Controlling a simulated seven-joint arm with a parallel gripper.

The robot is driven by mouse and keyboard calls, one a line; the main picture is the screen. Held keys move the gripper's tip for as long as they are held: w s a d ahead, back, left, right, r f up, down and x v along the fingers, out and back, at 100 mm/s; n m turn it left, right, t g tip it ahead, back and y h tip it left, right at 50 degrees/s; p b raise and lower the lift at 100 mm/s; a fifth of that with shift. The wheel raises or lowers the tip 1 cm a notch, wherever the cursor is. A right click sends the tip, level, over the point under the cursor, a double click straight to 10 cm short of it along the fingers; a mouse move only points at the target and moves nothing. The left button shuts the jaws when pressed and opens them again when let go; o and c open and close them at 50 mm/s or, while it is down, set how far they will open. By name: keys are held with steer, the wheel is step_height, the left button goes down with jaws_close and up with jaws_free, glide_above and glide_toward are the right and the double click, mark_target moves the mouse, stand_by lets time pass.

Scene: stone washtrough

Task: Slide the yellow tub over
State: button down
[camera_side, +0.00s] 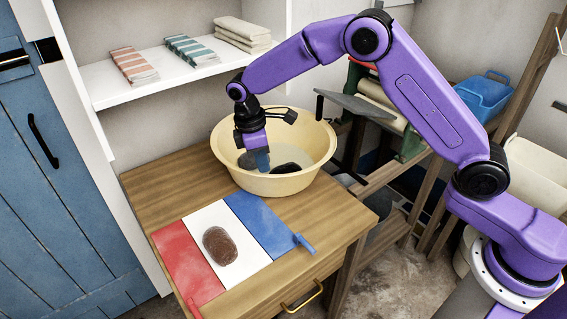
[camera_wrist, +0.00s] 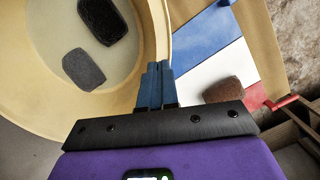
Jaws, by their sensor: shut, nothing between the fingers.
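The pale yellow tub (camera_side: 285,185) stands upright on the back of the wooden table. It holds a grey lump and a dark lump (camera_side: 287,168); in the wrist view the grey lump (camera_wrist: 84,69) and the dark lump (camera_wrist: 104,20) lie apart on its floor. My gripper (camera_side: 263,168) is shut and empty, pointing down with its blue fingertips inside the tub's outline near the front wall. In the wrist view my fingers (camera_wrist: 158,72) overlap the tub's rim (camera_wrist: 160,25). I cannot tell whether they touch the wall.
A red, white and blue panel (camera_side: 209,215) lies on the table (camera_side: 165,187) in front of the tub, with a brown lump (camera_side: 219,246) on its white part. A shelf with folded cloths (camera_side: 190,50) is behind. A mangle-like stand (camera_side: 375,100) is to the right.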

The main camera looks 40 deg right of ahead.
steer(key=d, duration=0.1)
steer(key=s+d, duration=0.1)
steer(key=d, duration=0.1)
steer(key=s+d, duration=0.1)
steer(key=shift+d, duration=0.15)
steer(key=shift+s+d+f, duration=0.15)
steer(key=shift+s+d, duration=0.05)
steer(key=shift+f, duration=0.7)
steer(key=shift+w+a, duration=0.35)
steer(key=shift+a, duration=0.35)
steer(key=shift+w+a, duration=0.35)
steer(key=shift+a, duration=0.35)
steer(key=shift+r, duration=0.85)
steer(key=w+a, duration=0.5)
steer(key=a, duration=0.5)
steer(key=shift+w+a, duration=0.25)
steer(key=shift+a, duration=0.1)
